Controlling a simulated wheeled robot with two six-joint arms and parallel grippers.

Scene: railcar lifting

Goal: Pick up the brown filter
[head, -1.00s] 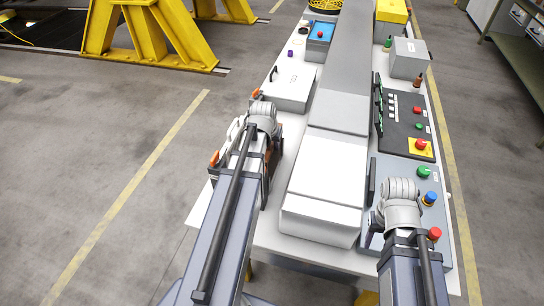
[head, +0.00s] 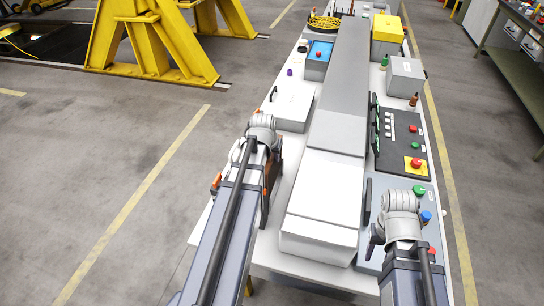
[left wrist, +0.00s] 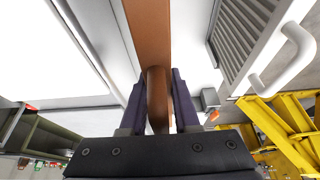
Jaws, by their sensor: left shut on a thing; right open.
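The brown filter (left wrist: 158,88) shows in the left wrist view as a brown, rounded piece between the two dark purple fingers of my left gripper (left wrist: 158,98). The gripper is shut on it. A longer flat brown part (left wrist: 150,30) runs away behind it to the top of that view. In the head view a little brown shows beside my left wrist, and the fingers are mostly hidden by the arm. My right gripper (head: 377,238) is open and appears empty over the grey button panel at the right, partly hidden by its own wrist.
A yellow steel frame (head: 150,40) stands at the back left. The left floor is clear.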

